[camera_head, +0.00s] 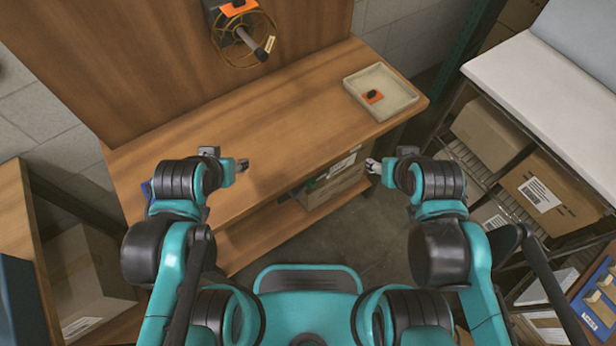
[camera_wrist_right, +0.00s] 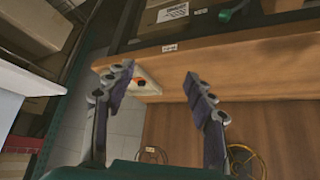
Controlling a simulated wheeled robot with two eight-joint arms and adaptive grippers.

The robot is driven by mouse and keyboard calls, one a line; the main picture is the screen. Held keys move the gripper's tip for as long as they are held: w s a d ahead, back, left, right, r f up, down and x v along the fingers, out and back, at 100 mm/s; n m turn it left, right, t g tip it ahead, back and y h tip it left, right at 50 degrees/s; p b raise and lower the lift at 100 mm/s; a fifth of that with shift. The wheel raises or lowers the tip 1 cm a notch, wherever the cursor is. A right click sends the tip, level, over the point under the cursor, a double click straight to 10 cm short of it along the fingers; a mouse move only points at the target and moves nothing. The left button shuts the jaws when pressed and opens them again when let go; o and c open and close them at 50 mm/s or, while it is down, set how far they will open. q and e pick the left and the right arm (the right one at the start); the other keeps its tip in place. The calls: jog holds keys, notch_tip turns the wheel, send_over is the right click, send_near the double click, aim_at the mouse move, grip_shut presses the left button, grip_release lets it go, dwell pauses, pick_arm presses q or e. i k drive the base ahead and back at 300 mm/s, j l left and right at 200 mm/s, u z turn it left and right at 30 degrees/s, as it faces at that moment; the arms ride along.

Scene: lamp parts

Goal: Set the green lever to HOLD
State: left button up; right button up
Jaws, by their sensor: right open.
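A green lever (camera_wrist_right: 234,11) shows at the top edge of the right wrist view, by the front of the workbench. It is partly cut off, and its setting and any HOLD mark cannot be read. In the head view a small green part (camera_head: 314,184) shows below the bench's front edge, probably the same lever. My right gripper (camera_head: 371,165) is open and empty in front of the bench, apart from the lever; its spread fingers show in the wrist view (camera_wrist_right: 158,78). My left gripper (camera_head: 243,165) is over the left part of the bench top, its jaw opening too small to judge.
The wooden workbench (camera_head: 220,140) is mostly bare. A pale tray (camera_head: 403,105) with an orange-and-black part (camera_head: 373,96) sits at its right end. Boxes on a shelf rack (camera_head: 545,190) stand at right.

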aim_at(309, 184)
jog(key=k+j, duration=0.1)
jog(key=k, duration=1.45)
jog(key=j+z, duration=0.05)
jog(key=j, duration=0.05)
